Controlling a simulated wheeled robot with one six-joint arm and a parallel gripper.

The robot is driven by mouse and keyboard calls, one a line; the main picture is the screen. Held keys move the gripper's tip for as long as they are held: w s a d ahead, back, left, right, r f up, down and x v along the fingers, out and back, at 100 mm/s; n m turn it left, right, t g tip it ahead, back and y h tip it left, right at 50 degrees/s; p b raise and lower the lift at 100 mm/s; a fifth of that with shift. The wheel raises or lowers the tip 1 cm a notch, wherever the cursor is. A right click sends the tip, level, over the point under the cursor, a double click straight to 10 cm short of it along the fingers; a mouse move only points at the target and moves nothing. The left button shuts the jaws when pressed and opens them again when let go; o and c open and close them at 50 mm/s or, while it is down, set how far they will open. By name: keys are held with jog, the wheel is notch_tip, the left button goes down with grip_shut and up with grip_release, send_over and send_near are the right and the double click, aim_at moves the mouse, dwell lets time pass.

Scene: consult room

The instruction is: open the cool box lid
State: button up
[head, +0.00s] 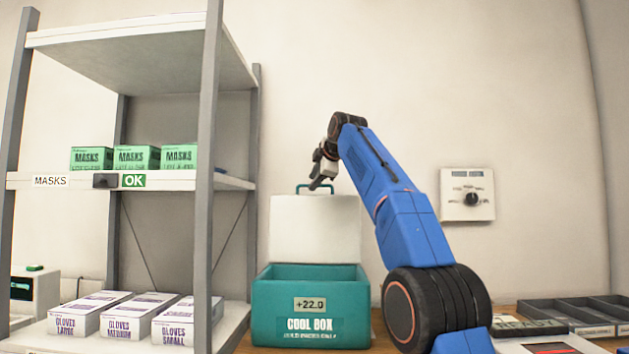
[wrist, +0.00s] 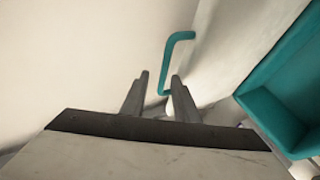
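The teal cool box (head: 310,310) stands on the wooden counter with a +22.0 display on its front. Its white lid (head: 315,228) stands upright at the back, and the box's inside shows open. The teal handle (head: 302,187) is at the lid's top edge; it also shows in the wrist view (wrist: 178,38). My gripper (head: 318,184) is at the handle, above the lid. In the wrist view my gripper's fingers (wrist: 160,85) are apart, with the handle's near end around the gap between their tips. Whether they touch it I cannot tell.
A shelf rack (head: 206,150) with mask boxes (head: 137,157) and glove boxes (head: 130,317) stands close on the left. A wall dial (head: 468,194) is at the right. Grey trays (head: 565,312) lie on the counter at the right. The wall is close behind the lid.

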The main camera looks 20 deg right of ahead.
jog(key=v, duration=1.7)
jog(key=shift+s, duration=0.2)
jog(key=shift+a+r, duration=0.1)
jog(key=shift+r, duration=0.05)
jog(key=c, duration=0.4)
jog(key=shift+w+f, duration=0.2)
grip_shut()
jog(key=w+d+f+m+y, duration=0.2)
jog(key=w+f+m+y, duration=0.4)
jog(key=m, duration=0.6)
jog(key=w+d+f+m+t+y, duration=0.1)
jog(key=w+d+f+m+t, duration=0.15)
jog(key=d+m, duration=0.4)
jog(key=w+d+f+m+t, duration=0.1)
jog(key=d+f+m, duration=0.25)
jog(key=m, duration=0.65)
jog(key=shift+m, duration=0.25)
jog(key=x, duration=0.6)
jog(key=r+x, duration=0.1)
jog(key=x, duration=0.2)
jog(key=shift+w+d, duration=0.3)
jog(key=shift+w, duration=0.15)
